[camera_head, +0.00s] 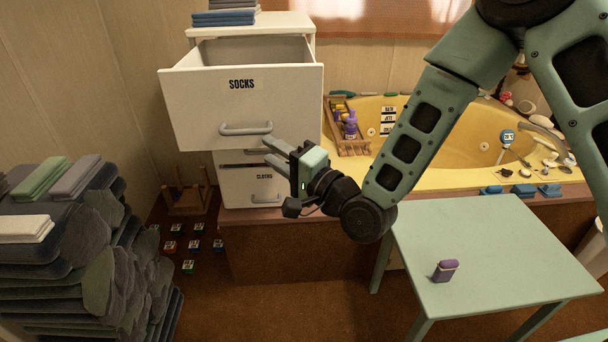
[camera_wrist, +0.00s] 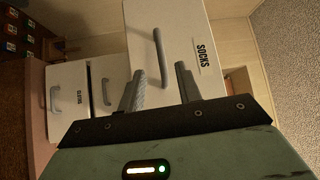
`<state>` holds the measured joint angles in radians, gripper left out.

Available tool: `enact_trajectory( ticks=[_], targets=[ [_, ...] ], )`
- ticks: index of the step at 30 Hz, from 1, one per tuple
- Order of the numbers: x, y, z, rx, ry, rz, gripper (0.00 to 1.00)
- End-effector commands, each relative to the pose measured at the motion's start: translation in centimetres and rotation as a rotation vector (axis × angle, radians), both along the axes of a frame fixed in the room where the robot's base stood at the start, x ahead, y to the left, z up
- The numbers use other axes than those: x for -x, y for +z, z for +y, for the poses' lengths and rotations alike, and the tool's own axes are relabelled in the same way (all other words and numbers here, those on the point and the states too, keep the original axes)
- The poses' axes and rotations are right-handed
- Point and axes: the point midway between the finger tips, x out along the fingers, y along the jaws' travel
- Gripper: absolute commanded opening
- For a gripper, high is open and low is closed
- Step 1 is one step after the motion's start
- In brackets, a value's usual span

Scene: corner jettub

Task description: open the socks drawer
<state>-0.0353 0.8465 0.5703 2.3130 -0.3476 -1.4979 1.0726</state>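The socks drawer (camera_head: 242,105) is the white top drawer with the label SOCKS. It stands pulled well out of its cabinet, with its inside showing from above. Its grey bar handle (camera_head: 246,129) is on the lower front. In the wrist view the drawer front (camera_wrist: 185,35) and the handle (camera_wrist: 158,55) show beyond my fingers. My gripper (camera_head: 268,149) is open, its two fingers apart, close to the right end of the handle. In the wrist view the handle lies in line with the gap between the fingertips (camera_wrist: 159,70). I see nothing held.
A CLOTHS drawer (camera_head: 264,185) is below. Folded towels (camera_head: 224,17) lie on the cabinet. A stack of dark towels (camera_head: 95,260) stands at left. A yellow tub (camera_head: 440,145) is behind my arm. A green table (camera_head: 500,250) with a purple item (camera_head: 445,270) is at right.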

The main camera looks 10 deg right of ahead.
Motion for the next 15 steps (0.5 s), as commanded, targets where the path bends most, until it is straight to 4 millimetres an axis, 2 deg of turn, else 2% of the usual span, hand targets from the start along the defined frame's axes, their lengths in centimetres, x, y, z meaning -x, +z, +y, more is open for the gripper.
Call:
enact_trajectory(
  ticks=[6, 15],
  targets=[
    [3.3, -0.8, -3.2, 0.001, -0.001, 0.003, 0.34],
    [5.3, -1.0, -5.0, 0.001, -0.001, 0.0, 0.34]
  ],
)
